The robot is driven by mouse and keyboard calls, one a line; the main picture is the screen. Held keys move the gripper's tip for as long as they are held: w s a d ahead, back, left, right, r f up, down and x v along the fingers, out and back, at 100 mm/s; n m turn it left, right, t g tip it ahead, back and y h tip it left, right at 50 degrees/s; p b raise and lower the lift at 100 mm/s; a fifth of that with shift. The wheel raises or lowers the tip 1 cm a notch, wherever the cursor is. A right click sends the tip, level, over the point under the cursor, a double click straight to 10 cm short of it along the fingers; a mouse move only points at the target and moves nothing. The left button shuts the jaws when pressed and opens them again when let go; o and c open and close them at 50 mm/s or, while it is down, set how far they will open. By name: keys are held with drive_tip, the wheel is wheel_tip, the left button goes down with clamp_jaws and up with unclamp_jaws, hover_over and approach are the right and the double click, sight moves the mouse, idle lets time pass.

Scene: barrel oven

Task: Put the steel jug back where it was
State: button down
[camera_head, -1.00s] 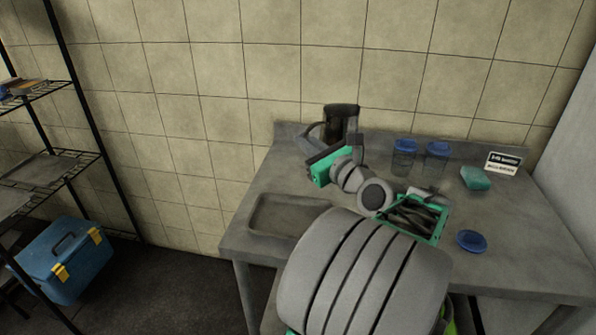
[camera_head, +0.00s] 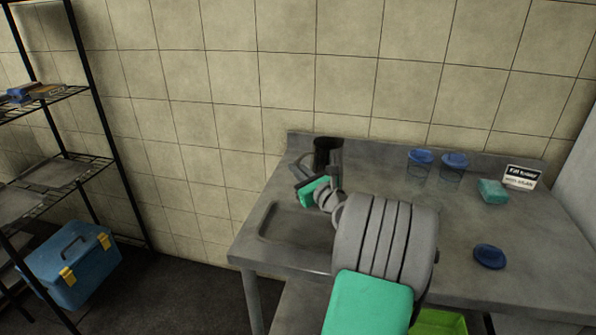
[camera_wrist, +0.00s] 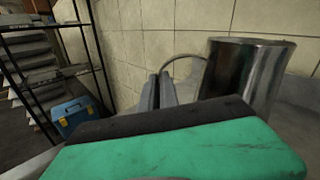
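The steel jug (camera_head: 329,158) is upright at the back left of the grey metal table, close to the low back edge. In the wrist view the jug (camera_wrist: 245,75) is a shiny cylinder on the right, its curved handle reaching left to my fingers. My gripper (camera_wrist: 163,82) appears shut on that handle, with the two fingers close together. In the head view my gripper (camera_head: 302,172) is at the jug's left front. The jug's base is partly hidden by my gripper, so I cannot tell whether it touches the table.
A sunken basin (camera_head: 290,228) lies in front of the jug. Two blue-lidded jars (camera_head: 421,163) (camera_head: 454,166), a teal block (camera_head: 492,191), a small sign (camera_head: 522,177) and a blue lid (camera_head: 489,256) are to the right. A shelf rack and blue toolbox (camera_head: 75,262) stand left.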

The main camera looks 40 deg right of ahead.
drive_tip(key=c, duration=1.6)
unclamp_jaws()
drive_tip(key=shift+s, duration=0.1)
drive_tip(key=s, duration=0.4)
drive_tip(key=s+a, duration=0.1)
drive_tip(key=s, duration=0.6)
drive_tip(key=shift+s+a, duration=0.35)
drive_tip(key=shift+s, duration=0.05)
drive_tip(key=shift+r, duration=0.1)
